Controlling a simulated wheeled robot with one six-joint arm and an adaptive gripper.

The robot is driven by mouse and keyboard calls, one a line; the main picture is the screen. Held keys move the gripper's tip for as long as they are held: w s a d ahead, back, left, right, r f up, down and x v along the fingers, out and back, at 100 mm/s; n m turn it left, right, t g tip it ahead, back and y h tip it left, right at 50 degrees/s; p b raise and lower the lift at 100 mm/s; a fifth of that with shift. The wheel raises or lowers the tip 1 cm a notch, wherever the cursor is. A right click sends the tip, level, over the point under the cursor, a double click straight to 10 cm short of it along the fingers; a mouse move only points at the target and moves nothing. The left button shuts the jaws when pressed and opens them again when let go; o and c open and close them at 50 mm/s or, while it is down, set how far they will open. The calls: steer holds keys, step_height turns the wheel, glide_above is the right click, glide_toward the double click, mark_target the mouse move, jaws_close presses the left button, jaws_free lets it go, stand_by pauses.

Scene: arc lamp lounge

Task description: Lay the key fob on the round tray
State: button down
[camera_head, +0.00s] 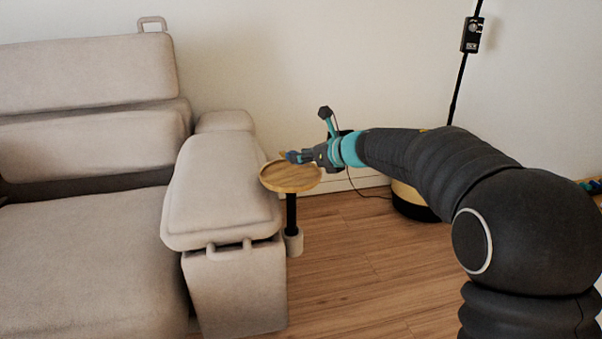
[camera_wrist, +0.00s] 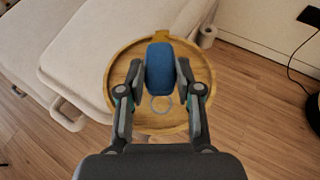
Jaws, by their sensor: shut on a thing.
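The key fob (camera_wrist: 160,68) is a blue rounded piece with a thin metal ring (camera_wrist: 161,103). My gripper (camera_wrist: 160,77) is shut on the fob, with a finger on each side of it. The round tray (camera_head: 290,186) is wooden with a raised rim and tops a black post beside the sofa arm. In the wrist view the tray (camera_wrist: 117,73) lies behind the fob and the fingers. In the head view my gripper (camera_head: 294,157) is over the tray, with the fob small at its tip. I cannot tell whether the fob touches the tray.
The beige sofa (camera_head: 223,185) stands to the left, its arm close to the tray. A black lamp pole (camera_head: 459,90) with a control box rises at the right. A cable (camera_head: 357,188) runs near the wall. Wooden floor (camera_head: 340,265) is open in front.

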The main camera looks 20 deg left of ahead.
mark_target(301, 180)
steer(key=shift+a+f, duration=0.15)
steer(key=shift+a, duration=0.15)
steer(key=shift+f, duration=0.3)
steer(key=shift+f+b, duration=0.6)
steer(key=shift+f, duration=1.15)
steer(key=shift+f, duration=0.15)
steer(key=c, duration=0.8)
jaws_free()
